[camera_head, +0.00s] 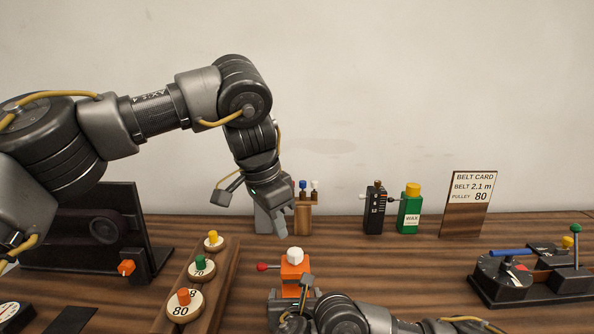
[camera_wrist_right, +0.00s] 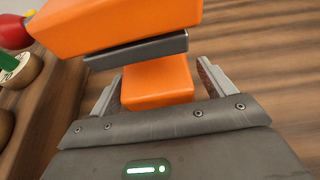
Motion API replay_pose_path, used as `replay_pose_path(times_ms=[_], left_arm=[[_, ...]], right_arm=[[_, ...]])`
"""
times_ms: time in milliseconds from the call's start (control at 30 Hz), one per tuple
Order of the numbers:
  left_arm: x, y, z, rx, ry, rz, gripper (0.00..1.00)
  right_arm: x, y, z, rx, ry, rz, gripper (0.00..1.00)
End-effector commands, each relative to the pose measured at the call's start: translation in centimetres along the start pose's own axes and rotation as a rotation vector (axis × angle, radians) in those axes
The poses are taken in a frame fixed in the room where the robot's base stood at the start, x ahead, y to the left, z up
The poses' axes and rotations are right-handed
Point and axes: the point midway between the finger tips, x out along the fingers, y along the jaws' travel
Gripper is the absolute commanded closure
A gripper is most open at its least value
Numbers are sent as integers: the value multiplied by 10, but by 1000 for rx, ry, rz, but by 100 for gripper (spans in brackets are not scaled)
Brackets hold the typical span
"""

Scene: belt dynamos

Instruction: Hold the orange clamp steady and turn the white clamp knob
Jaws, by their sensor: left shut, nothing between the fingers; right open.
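The orange clamp (camera_head: 291,269) stands upright on the table at the middle front, with the white knob (camera_head: 295,255) on its top and a red-tipped lever at its left. My left gripper (camera_head: 284,240) is shut and empty, pointing down just above and slightly left of the white knob, apparently apart from it. My right gripper (camera_wrist_right: 158,82) is open, with a finger on each side of the clamp's lower orange block (camera_wrist_right: 158,86); a gap shows beside the fingers. The clamp's upper block (camera_wrist_right: 120,22) also shows in the right wrist view, where the white knob is hidden.
A wooden rack (camera_head: 225,268) with numbered pulleys stands left of the clamp. A dark panel device (camera_head: 90,230) is further left. A green wax bottle (camera_head: 410,213), a black tool (camera_head: 375,210) and the belt card (camera_head: 468,203) stand behind. A dark machine (camera_head: 505,280) is at right.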

Motion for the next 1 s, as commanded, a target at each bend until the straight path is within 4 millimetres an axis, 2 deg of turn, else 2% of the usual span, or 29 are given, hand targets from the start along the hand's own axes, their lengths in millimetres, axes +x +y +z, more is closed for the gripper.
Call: replay_pose_path(times_ms=[167, 433, 700, 1000], left_arm=[[0, 0, 0, 0, 0, 0, 100], [0, 0, 0, 0, 0, 0, 100], [0, 0, 0, 0, 0, 0, 100], [0, 0, 0, 0, 0, 0, 100]], right_arm=[[-27, 0, -2, 7, 6, 2, 18], [-89, 0, 0, 4, -1, 2, 18], [-110, -1, 1, 1, -4, -1, 18], [-114, -1, 0, 2, 2, -2, 18]])
